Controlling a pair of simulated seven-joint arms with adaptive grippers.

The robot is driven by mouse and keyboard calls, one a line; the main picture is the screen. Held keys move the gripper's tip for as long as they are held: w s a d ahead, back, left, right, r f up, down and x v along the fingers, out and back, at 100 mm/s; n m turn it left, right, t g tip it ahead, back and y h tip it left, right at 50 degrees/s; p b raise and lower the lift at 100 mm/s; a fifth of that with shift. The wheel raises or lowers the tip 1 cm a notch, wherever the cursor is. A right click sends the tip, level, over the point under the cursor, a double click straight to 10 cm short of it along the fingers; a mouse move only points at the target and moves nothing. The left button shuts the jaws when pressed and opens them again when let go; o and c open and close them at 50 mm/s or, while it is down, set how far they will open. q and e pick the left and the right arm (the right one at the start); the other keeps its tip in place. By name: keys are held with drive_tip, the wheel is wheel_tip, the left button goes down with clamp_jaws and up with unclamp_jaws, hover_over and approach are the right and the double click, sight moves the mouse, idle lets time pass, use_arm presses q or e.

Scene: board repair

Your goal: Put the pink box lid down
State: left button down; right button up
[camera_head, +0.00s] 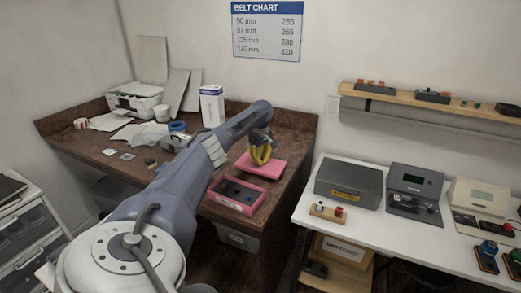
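The pink box lid (266,168) is a flat pink slab at the right part of the brown desk, just behind the open pink box (259,197). It looks level, and I cannot tell whether it rests on the desk or is slightly above it. The open box holds dark items and has a pale label on its front. My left gripper (261,158), with yellow showing at its fingers, is directly over the lid, at or very near its top. The small view hides whether its fingers grip anything. My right gripper is not in view.
The brown desk (291,142) has a raised back edge. A white printer (135,98), papers, a cup, blue tape (177,127) and a white-and-blue carton (211,106) stand to the left. A white table (365,228) with grey devices stands to the right.

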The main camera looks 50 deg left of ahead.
use_arm(q)
drive_tip(key=shift+f, duration=1.4)
drive_tip(key=shift+f, duration=0.2)
drive_tip(key=c, duration=1.6)
unclamp_jaws()
drive_tip(key=shift+r, duration=0.15)
